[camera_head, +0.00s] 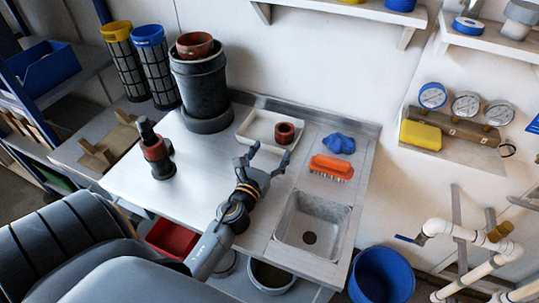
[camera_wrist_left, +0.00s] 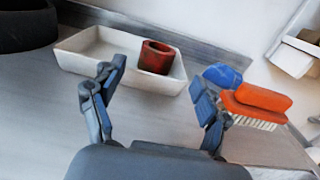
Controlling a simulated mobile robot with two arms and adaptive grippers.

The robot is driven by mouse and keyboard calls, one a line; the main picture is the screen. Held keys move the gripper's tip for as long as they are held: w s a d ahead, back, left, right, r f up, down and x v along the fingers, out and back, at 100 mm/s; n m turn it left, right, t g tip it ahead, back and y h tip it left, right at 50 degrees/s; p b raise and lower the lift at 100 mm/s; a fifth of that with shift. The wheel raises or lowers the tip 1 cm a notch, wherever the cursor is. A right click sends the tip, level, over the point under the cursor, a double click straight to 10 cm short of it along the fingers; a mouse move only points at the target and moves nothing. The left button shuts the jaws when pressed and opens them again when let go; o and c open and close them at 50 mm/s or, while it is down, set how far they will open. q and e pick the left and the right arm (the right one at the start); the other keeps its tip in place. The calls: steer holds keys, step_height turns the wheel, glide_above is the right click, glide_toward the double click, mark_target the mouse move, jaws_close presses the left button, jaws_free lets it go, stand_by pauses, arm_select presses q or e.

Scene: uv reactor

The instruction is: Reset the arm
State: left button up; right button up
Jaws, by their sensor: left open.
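My left gripper (camera_head: 264,163) is open and empty above the metal counter (camera_head: 213,160), just in front of the white tray (camera_head: 247,138). In the left wrist view its two fingers (camera_wrist_left: 153,98) stand wide apart, with the tray (camera_wrist_left: 88,62) beyond them. A red ring-shaped part (camera_head: 285,132) sits in the right end of the tray and also shows in the left wrist view (camera_wrist_left: 156,57). Nothing is between the fingers. My right gripper does not show in either view.
An orange brush (camera_head: 331,168) and a blue cloth (camera_head: 338,143) lie right of the tray. A sink (camera_head: 311,222) is at the front right. A dark red-and-black fitting (camera_head: 155,150) stands upright on the left. A large dark cylinder (camera_head: 200,85) stands at the back. The counter's middle is clear.

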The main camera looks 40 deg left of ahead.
arm_select(q)
steer(key=shift+s, duration=0.35)
stand_by(0.3)
